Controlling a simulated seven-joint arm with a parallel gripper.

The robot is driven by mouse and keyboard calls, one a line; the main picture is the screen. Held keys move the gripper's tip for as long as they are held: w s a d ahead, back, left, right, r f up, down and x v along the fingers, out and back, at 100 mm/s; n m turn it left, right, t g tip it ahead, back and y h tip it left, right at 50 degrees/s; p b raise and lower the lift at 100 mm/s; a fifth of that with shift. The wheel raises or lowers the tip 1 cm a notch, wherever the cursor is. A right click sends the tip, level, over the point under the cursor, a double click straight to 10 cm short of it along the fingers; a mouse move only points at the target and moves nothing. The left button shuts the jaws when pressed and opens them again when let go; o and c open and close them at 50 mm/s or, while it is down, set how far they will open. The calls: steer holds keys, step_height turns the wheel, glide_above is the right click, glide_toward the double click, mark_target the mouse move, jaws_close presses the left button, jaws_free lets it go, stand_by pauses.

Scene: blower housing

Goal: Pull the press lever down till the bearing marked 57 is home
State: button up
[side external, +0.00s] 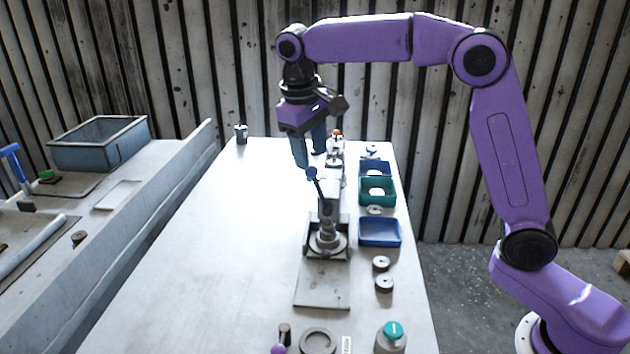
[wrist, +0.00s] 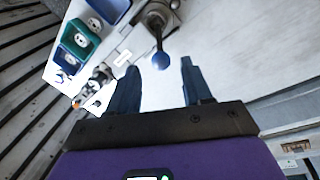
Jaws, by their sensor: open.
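The press (side external: 327,238) stands on a grey base plate in the middle of the table. Its dark lever (side external: 320,190) points up and tilts left, with a blue ball knob (side external: 311,173) at its top end. My gripper (side external: 310,163) is open and empty, pointing down at the knob from above. In the wrist view the knob (wrist: 161,61) lies in line with the gap between my two blue fingertips (wrist: 159,68), apart from both. I cannot make out the number 57 on any part. The bearing under the press cannot be told apart clearly.
Blue (side external: 380,232) and green (side external: 377,190) bins line the table's right side, with loose rings (side external: 384,284) in front of them. A teal-topped button (side external: 393,332) stands at the front right. The table's left half is mostly clear.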

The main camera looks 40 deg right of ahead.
mark_target(314, 174)
steer(key=f, duration=0.2)
steer(key=d+f, duration=0.1)
steer(key=f, duration=0.5)
steer(key=shift+w+d, duration=0.2)
steer(key=shift+d, duration=0.05)
jaws_close()
